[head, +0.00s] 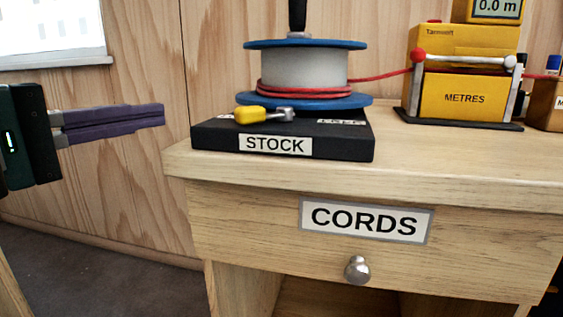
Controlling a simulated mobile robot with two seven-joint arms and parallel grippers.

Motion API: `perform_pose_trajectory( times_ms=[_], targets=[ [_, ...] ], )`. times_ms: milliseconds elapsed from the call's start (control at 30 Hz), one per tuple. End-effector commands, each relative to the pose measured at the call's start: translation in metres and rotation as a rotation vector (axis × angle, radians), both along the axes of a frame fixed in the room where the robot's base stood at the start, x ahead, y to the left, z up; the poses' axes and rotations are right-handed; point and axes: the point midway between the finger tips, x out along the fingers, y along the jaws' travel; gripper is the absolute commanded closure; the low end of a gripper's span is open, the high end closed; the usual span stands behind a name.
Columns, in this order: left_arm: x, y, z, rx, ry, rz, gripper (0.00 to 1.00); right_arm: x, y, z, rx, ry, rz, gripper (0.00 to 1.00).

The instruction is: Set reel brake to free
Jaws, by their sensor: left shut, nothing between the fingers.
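The reel (306,70) has blue flanges, a grey hub and a few turns of red cord. It stands on a black base (358,146) labelled STOCK. The brake lever (256,115) lies on the base in front of the reel, its yellow grip pointing left and its metal end to the right. A small white label (341,121) right of the lever is too slanted to read; another at the left is mostly hidden by the grip. My left gripper (161,115) is shut and empty, left of the base and apart from the lever. My right gripper is out of view.
The red cord runs right to a yellow METRES counter (465,97) with a white-and-metal bar frame; its display reads 0.0 m. The wooden cabinet (430,165) has a CORDS drawer with a round knob (357,269). The space between gripper and base looks clear.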

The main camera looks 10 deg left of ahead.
Motion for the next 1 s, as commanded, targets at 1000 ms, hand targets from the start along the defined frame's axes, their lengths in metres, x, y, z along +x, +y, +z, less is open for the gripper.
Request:
perform_pose_trajectory(
  times_ms=[1000],
  targets=[
    [0.062, -0.025, -0.004, -0.039, -0.009, 0.015, 1.00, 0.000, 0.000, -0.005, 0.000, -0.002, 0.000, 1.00]
  ],
)
